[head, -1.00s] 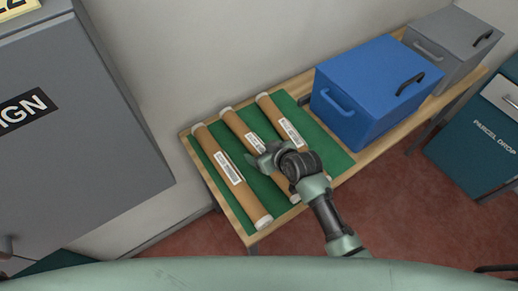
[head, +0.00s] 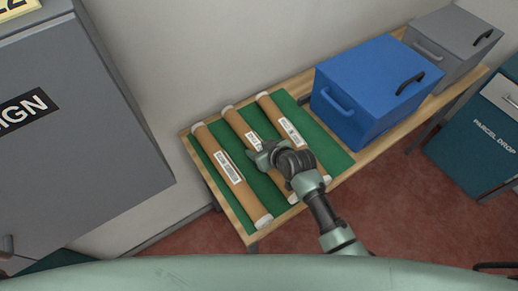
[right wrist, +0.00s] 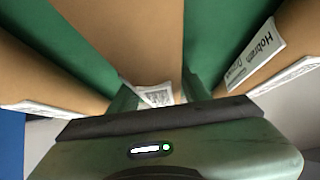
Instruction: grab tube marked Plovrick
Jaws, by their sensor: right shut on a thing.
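Three brown cardboard tubes with pale end caps and white labels lie side by side on a green mat (head: 333,158). My right gripper (head: 263,157) is shut on the middle tube (head: 235,121), about halfway along it; the right wrist view shows this tube (right wrist: 125,35) between the fingers (right wrist: 157,97). Its label is partly hidden by the gripper, and its name cannot be read. The left tube (head: 207,145) and right tube (head: 268,106) lie free. The name Plovrick is not readable anywhere.
The mat lies on a wooden table (head: 375,155). A blue box with handles (head: 350,95) and a grey box (head: 447,42) stand to the right of the tubes. A grey cabinet (head: 90,140) stands at left, and a teal parcel drop (head: 470,145) at far right.

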